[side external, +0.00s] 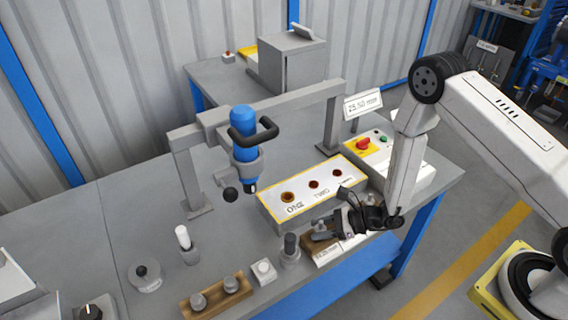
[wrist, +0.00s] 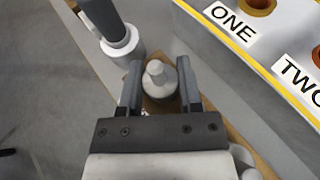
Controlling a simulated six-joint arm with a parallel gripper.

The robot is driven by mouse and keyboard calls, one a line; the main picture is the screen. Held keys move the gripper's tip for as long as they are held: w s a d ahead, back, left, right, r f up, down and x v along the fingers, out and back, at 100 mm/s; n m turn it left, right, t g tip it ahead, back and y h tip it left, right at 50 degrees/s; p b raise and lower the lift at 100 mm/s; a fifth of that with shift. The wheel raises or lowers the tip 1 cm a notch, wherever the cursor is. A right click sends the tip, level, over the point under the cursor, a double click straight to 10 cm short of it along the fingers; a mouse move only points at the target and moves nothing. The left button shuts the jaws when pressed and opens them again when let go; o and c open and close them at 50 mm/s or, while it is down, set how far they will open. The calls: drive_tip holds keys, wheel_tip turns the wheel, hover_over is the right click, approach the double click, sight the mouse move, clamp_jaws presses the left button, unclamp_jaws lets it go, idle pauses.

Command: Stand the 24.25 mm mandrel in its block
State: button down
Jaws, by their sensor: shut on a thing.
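My gripper (wrist: 158,92) is shut on a pale grey stepped mandrel (wrist: 160,78), with one finger on each side of it in the wrist view. The mandrel is seen from above, its narrow tip toward the camera. A wooden block (wrist: 236,138) lies beneath it; whether the mandrel is seated in a hole or just above it, I cannot tell. In the side view my gripper (side external: 322,229) is low over this wooden block (side external: 312,245), which has a small white label too blurred to read. My gripper hides the held mandrel there.
A dark post in a pale collar (side external: 290,250) stands close left of my gripper. A yellow-edged box (side external: 300,212) with several holes is just behind. Another wooden block (side external: 190,308) holds two grey pieces. The table's front edge is close.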

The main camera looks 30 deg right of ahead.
drive_tip(key=shift+f, duration=0.15)
drive_tip(key=shift+c, duration=1.4)
unclamp_jaws()
drive_tip(key=shift+d+r, duration=0.1)
drive_tip(key=shift+r, duration=0.1)
drive_tip(key=v, duration=1.1)
drive_tip(key=shift+s+d, duration=0.3)
